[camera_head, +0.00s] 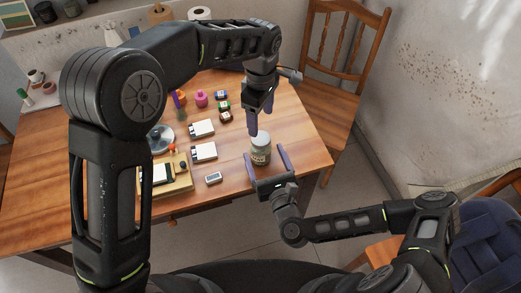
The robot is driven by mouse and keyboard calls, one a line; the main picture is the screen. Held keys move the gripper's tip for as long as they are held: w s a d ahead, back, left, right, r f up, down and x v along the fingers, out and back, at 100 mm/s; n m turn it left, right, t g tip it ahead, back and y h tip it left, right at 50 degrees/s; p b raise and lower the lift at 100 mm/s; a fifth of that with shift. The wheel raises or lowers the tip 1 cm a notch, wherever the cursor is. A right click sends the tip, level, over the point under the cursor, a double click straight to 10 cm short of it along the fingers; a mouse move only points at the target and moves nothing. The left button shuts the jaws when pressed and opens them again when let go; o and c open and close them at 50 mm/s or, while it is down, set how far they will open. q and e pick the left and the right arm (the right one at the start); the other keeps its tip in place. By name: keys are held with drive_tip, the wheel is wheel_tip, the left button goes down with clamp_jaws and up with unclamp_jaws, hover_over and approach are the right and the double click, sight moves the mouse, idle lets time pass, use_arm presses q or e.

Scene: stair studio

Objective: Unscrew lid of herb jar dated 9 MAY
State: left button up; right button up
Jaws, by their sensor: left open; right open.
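A glass herb jar (260,155) with a pale grey-green lid (260,138) stands upright near the right part of the wooden table. A label shows on its side, but its date is too small to read. My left gripper (262,128) is open and points down just above and behind the lid. My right gripper (265,155) is open in front of the jar, with one finger to each side of it. Whether the fingers touch the glass I cannot tell. The lid is on the jar.
White boxes (204,151), a small white device (213,177), a pink spool (201,99) and small dark jars (224,106) stand left of the jar. A wooden tray (178,185) is at the front left. A wooden chair (328,90) stands at the table's right. Table right of the jar is clear.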

sight(258, 139)
drive_tip(key=x, duration=0.6)
drive_tip(key=shift+w+a, duration=0.1)
drive_tip(key=shift+w, duration=0.3)
drive_tip(key=shift+c, duration=0.2)
clamp_jaws()
idle(0.4)
